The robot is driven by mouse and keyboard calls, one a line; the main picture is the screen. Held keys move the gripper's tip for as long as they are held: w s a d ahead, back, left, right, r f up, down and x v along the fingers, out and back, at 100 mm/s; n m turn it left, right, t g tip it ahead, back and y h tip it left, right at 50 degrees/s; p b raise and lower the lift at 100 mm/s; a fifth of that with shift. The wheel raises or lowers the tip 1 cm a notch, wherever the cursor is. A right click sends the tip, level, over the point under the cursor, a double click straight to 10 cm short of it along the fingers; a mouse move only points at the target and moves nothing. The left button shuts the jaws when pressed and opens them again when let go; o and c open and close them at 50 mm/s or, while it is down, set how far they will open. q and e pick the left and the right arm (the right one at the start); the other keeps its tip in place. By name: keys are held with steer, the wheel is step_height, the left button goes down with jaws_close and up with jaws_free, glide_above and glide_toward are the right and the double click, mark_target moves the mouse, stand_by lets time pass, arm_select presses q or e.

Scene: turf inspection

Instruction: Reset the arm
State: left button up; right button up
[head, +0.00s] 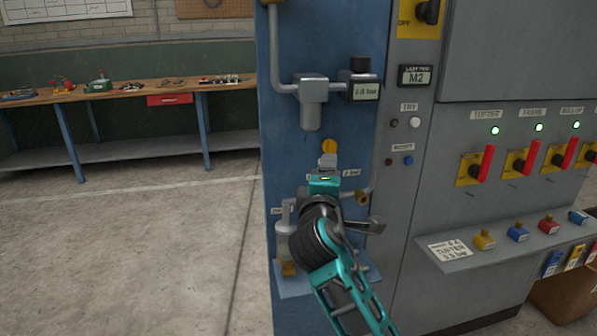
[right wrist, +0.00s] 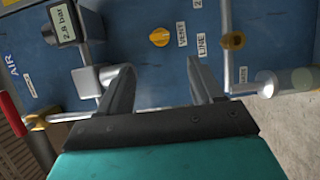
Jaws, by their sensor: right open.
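My right arm comes in from the bottom of the head view. Its gripper (head: 328,162) is in front of the blue panel (head: 290,130), just below a yellow knob (head: 329,146). In the right wrist view the gripper (right wrist: 160,68) has its two fingers apart with nothing between them. The yellow knob (right wrist: 160,37), beside a VENT label (right wrist: 182,34), lies beyond the fingertips and looks clear of them. The arm hides part of the panel's lower fittings in the head view. My left gripper is not in view.
A pressure display (head: 365,93) and grey pipework (head: 312,90) stick out above the gripper. A clear bowl (head: 285,240) is to its left. At right are red-handled switches (head: 487,163) and a shelf with padlocks (head: 517,232). Open floor (head: 130,250) lies left.

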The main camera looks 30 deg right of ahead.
steer(key=shift+f, duration=0.1)
steer(key=s+a+f+y, duration=0.2)
steer(key=a+f+y, duration=0.1)
steer(key=f, duration=0.4)
steer(key=s+a+f+m+g+y+p, duration=0.1)
steer(key=s+a+f+y, duration=0.15)
steer(key=f, duration=0.35)
steer(key=s+a+f+y, duration=0.2)
steer(key=f+y, duration=0.1)
steer(key=f, duration=0.4)
steer(key=s+a+f+m+g+y, duration=0.1)
steer(key=s+a+f+m+y, duration=0.1)
steer(key=s+f, duration=0.3)
steer(key=s+a+f+m+g+y, duration=0.1)
steer(key=s+a+f+m, duration=0.3)
steer(key=s, duration=0.7)
step_height(320, 180, down, 3)
steer(key=shift+s+r+m+g+y+p, duration=0.25)
steer(key=shift+m+g+y+p, duration=0.15)
steer(key=shift+m+y, duration=0.25)
